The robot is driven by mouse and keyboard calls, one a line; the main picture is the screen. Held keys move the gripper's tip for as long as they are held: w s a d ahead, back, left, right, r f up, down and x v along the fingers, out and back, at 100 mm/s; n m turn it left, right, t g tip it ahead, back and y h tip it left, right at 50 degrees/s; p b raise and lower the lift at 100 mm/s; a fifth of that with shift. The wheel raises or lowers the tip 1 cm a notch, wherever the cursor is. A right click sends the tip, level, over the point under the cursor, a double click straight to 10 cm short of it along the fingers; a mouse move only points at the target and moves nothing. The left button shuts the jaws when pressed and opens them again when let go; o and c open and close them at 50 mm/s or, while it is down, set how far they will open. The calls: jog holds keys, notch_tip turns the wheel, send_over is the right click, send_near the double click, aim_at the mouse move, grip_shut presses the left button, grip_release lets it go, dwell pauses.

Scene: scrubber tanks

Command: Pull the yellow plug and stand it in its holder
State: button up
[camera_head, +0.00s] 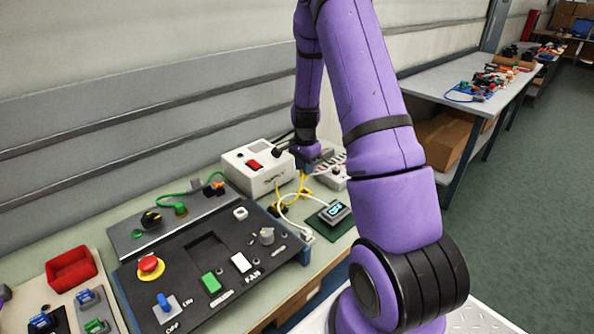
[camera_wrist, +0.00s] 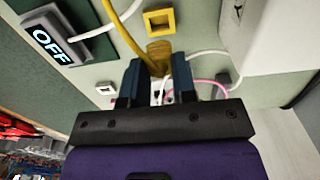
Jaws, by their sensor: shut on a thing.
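My gripper (camera_wrist: 158,82) is shut on the yellow plug (camera_wrist: 157,52), which sits between its two dark blue fingers. A yellow cable (camera_wrist: 118,30) runs up and left from the plug. I cannot tell whether the plug's lower end touches anything.
A small display (camera_wrist: 52,45) reads OFF on a green board. White and pink cables (camera_wrist: 207,83) lie close to the fingers. A dark control panel (camera_head: 205,262) with switches and a red button fills the bench front left. A green cable (camera_head: 178,195) lies behind it.

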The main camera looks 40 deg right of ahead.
jog(key=shift+d+f, duration=0.1)
dwell(0.6)
jog(key=shift+f, duration=2.15)
jog(key=shift+f, duration=1)
jog(key=o, duration=1.4)
jog(key=shift+r, duration=4.25)
